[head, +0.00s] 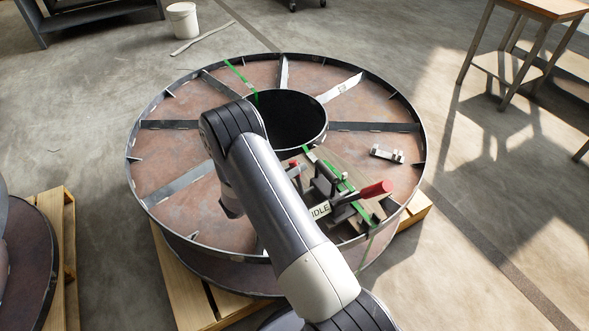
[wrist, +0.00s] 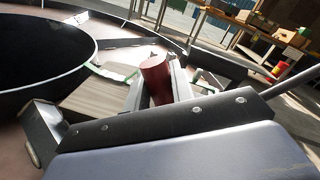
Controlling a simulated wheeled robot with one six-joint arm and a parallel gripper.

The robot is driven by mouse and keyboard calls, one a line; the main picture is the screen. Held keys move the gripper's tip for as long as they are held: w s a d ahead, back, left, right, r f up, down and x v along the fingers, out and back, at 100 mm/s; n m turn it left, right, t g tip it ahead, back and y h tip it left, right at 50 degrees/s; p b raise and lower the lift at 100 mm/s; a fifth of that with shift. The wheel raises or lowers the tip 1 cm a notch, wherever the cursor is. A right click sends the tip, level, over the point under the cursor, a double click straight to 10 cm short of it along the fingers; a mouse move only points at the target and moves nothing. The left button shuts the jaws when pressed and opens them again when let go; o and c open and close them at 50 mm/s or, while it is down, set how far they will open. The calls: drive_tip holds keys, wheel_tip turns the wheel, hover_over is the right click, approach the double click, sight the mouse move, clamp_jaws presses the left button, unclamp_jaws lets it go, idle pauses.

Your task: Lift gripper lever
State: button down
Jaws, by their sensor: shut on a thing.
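A dark metal strapping tool (head: 325,180) sits on the near-right side of the large reel (head: 180,205), along a green strap. In the wrist view, a red cylindrical grip (wrist: 157,72), seemingly that lever's end, stands tilted between the two pale fingers of my gripper (wrist: 157,88). My gripper is shut on it.
The reel's open hub (head: 295,120) lies just left of the tool. A small silver fitting (head: 387,153) rests on the reel at right. The reel is on a wooden pallet (head: 190,290). A workbench (head: 540,10) stands far right.

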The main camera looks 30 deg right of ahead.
sight(300, 184)
drive_tip(key=s+m+b, duration=0.1)
drive_tip(key=m, duration=0.1)
drive_tip(key=s+r+m+b, duration=0.1)
drive_tip(key=s+m, duration=0.1)
drive_tip(key=m, duration=0.1)
drive_tip(key=shift+s+d+r+h, duration=0.1)
drive_tip(key=shift+h, duration=0.3)
drive_tip(key=c, duration=1.2)
unclamp_jaws()
drive_tip(key=shift+c, duration=0.2)
drive_tip(key=s+a, duration=0.2)
drive_tip(key=a, duration=0.8)
drive_tip(key=shift+a+f+p, duration=0.25)
drive_tip(key=shift+a+p, duration=0.05)
drive_tip(key=shift+p, duration=0.05)
drive_tip(key=shift+w+d, duration=0.1)
